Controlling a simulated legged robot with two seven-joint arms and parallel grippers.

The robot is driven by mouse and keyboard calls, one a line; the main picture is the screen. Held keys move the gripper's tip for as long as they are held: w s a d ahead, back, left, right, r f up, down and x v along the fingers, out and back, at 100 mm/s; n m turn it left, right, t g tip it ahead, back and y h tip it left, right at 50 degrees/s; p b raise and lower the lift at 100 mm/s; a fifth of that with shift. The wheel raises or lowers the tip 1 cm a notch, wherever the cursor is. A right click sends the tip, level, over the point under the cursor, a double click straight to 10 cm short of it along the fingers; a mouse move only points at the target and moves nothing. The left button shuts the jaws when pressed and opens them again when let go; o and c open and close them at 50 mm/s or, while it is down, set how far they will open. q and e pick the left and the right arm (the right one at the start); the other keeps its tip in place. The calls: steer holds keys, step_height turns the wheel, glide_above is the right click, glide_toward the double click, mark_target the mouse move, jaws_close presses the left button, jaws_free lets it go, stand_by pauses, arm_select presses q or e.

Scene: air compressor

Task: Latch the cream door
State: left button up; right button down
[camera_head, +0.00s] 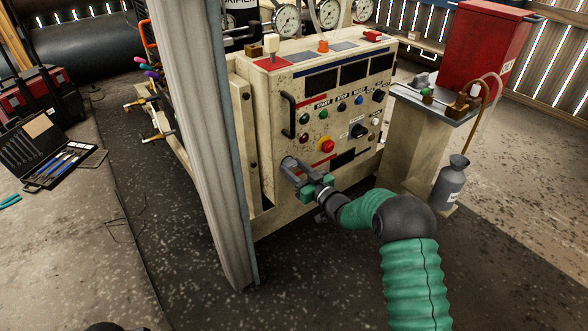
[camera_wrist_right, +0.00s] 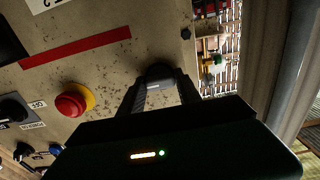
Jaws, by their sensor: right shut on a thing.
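The cream door (camera_head: 330,108) is the speckled front panel of the compressor, with buttons and dark displays. It also shows in the right wrist view (camera_wrist_right: 105,72). A black bar handle (camera_head: 289,115) stands on its left side. My right gripper (camera_head: 290,166) is at the door's lower left, below this handle. It is shut on a dark round latch knob (camera_wrist_right: 159,70), which the fingers partly hide. Whether the door sits flush with its frame is unclear. My left gripper is not in view.
A grey post (camera_head: 205,140) rises just left of the door. A red emergency button (camera_head: 327,146) with a yellow collar is right of my gripper. A side stand (camera_head: 415,135) and grey bottle (camera_head: 452,182) are further right. The floor in front is clear.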

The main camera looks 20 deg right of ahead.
steer(key=shift+n, duration=0.3)
steer(key=n+p, duration=0.1)
steer(key=n, duration=0.6)
steer(key=shift+n, duration=0.4)
steer(key=n, duration=0.9)
steer(key=shift+s+a+f, duration=0.1)
steer(key=shift+f, duration=0.1)
steer(key=shift+n, duration=0.4)
steer(key=c, duration=0.8)
jaws_free()
steer(key=shift+c, duration=0.2)
steer(key=shift+r, duration=0.1)
